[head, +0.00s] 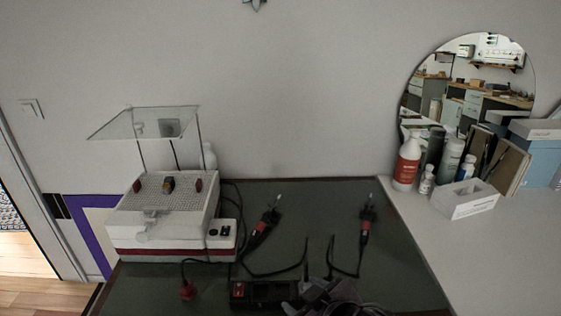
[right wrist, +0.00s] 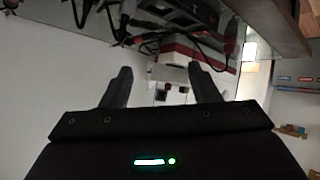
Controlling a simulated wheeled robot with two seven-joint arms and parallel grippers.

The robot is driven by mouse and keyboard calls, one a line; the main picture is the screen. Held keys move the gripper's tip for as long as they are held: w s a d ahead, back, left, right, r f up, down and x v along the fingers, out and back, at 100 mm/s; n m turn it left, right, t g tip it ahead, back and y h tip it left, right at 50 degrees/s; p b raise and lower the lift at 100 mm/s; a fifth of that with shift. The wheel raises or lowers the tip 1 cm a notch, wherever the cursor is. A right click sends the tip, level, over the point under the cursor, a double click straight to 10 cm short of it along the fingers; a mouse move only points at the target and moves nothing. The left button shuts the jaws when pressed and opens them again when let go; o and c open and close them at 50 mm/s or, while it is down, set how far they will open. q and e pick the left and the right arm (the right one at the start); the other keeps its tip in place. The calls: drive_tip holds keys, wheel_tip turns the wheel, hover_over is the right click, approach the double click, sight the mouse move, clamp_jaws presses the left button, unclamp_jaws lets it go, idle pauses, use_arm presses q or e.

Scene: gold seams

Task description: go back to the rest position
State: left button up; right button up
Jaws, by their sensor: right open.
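My right gripper (head: 319,250) is at the bottom middle of the head view, over the near part of the dark work mat (head: 310,205). Its two fingers point away from me. In the right wrist view the fingers (right wrist: 160,80) stand wide apart with nothing held between them. The white box with a red stripe shows beyond the fingertips in that view. My left gripper is not in view.
The white box (head: 160,235) with a raised clear lid stands left on the mat. Two red-and-black corded tools, left (head: 263,229) and right (head: 366,226), and a dark power strip (head: 262,292) lie there. Bottles, a white holder (head: 465,203) and a mirror (head: 470,75) are right.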

drive_tip(key=s+d+f+m+g+h, duration=0.6)
drive_tip(key=s+d+f, duration=0.55)
drive_tip(key=d, duration=0.35)
drive_tip(key=s+f+g+y+p, duration=0.1)
drive_tip(key=s+f, duration=0.1)
drive_tip(key=f, duration=1.3)
drive_tip(key=s+f+g, duration=0.1)
drive_tip(key=s+f, duration=0.1)
drive_tip(key=f, duration=1.4)
drive_tip(key=s+d+f+p, duration=0.1)
drive_tip(key=s+d+f, duration=0.2)
drive_tip(key=s+f, duration=1.1)
drive_tip(key=s, duration=0.4)
drive_tip(key=shift+d+f+m+g, duration=0.2)
drive_tip(key=shift+f+m+g, duration=0.1)
drive_tip(key=shift+g, duration=0.1)
drive_tip(key=shift+s, duration=0.1)
